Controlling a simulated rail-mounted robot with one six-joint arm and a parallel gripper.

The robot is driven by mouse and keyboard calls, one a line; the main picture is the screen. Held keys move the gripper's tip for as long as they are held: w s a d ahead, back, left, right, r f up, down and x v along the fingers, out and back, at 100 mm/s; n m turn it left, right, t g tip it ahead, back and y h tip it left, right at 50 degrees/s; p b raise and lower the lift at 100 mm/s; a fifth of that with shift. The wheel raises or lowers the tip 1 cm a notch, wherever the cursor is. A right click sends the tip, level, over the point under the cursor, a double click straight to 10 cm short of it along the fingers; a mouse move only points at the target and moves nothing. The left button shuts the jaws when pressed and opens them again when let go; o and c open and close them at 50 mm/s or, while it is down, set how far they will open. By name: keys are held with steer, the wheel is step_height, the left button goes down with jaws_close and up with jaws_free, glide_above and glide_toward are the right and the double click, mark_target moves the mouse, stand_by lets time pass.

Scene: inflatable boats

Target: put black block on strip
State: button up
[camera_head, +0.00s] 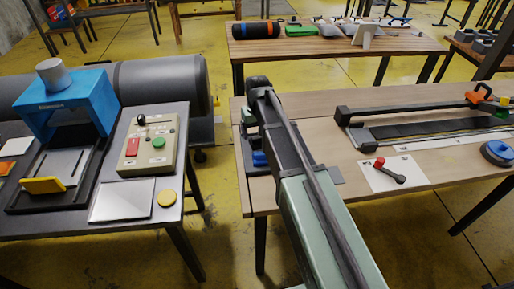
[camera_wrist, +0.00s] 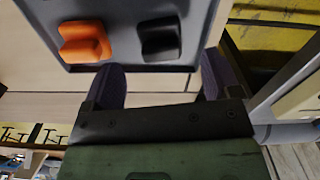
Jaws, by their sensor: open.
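In the wrist view, a black block (camera_wrist: 160,40) lies in a dark grey tray (camera_wrist: 130,68), beside an orange block. My gripper (camera_wrist: 160,80) is open and empty. Its two dark fingers are spread wide, and the black block lies ahead of the gap between them, apart from both. In the head view, my arm covers most of the tray, and the black block and fingertips cannot be made out. A long black strip (camera_head: 425,128) lies on the wooden table at the right, in front of a long dark bar with an orange handle.
The orange block (camera_wrist: 84,42) is close to the left finger in the wrist view. A red-knobbed lever on a white plate (camera_head: 386,178) and a round blue object (camera_head: 497,152) stand on the wooden table (camera_head: 310,107). A blue press (camera_head: 70,103) and control box (camera_head: 150,145) are at left.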

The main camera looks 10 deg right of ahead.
mark_target(257, 137)
step_height(257, 137, down, 5)
steer(key=b, duration=0.5)
steer(key=shift+w+f, duration=0.15)
steer(key=shift+f, duration=0.05)
steer(key=shift+r, duration=0.25)
steer(key=c, duration=1.1)
steer(key=shift+r, duration=0.1)
step_height(257, 137, up, 20)
steer(key=p, duration=2)
